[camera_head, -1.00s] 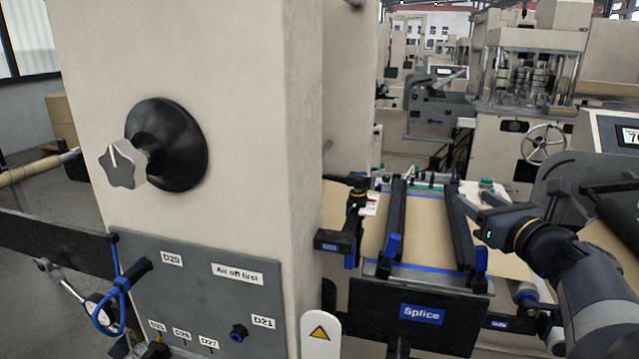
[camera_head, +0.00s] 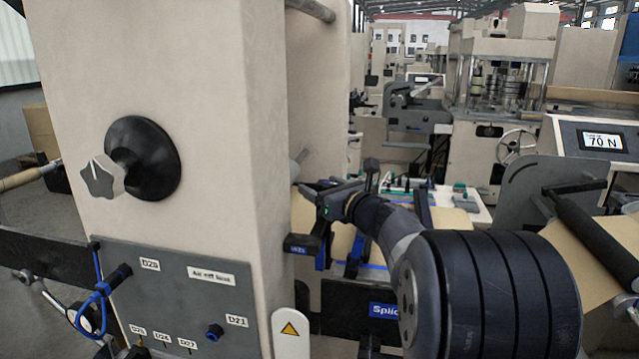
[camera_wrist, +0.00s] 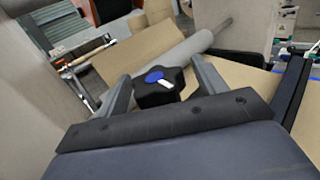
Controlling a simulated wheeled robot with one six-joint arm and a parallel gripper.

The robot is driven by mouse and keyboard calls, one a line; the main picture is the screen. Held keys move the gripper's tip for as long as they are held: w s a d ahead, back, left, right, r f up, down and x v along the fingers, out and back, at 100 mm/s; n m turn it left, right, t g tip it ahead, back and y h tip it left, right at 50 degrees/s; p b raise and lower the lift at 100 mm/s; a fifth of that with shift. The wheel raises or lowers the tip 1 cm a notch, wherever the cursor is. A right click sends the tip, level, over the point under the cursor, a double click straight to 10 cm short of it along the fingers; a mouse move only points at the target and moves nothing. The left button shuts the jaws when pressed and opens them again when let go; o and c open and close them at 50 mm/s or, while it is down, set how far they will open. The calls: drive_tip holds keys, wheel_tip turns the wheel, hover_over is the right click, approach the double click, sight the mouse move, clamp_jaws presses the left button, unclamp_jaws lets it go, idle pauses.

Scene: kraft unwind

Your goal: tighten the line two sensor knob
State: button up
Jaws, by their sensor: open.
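A black lobed knob (camera_wrist: 168,96) with a blue centre cap and a white mark sits between the two fingers of my gripper (camera_wrist: 161,70) in the wrist view. The fingers are apart, one on each side of it, with visible gaps. In the head view my gripper (camera_head: 318,203) is at the black sensor bracket (camera_head: 298,246) with a small blue label, beside the cream column. The gripper hides the knob there. I cannot read the bracket's label surely.
The cream column (camera_head: 170,60) stands close left of my gripper, with a grey star knob (camera_head: 102,177) and a grey valve panel (camera_head: 180,290). Kraft web and the Splice plate (camera_head: 345,300) lie below and right. A grey roller (camera_wrist: 185,55) lies beyond the knob.

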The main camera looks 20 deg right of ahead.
drive_tip(key=shift+w+a, duration=0.15)
drive_tip(key=shift+w, duration=0.5)
drive_tip(key=c, duration=1)
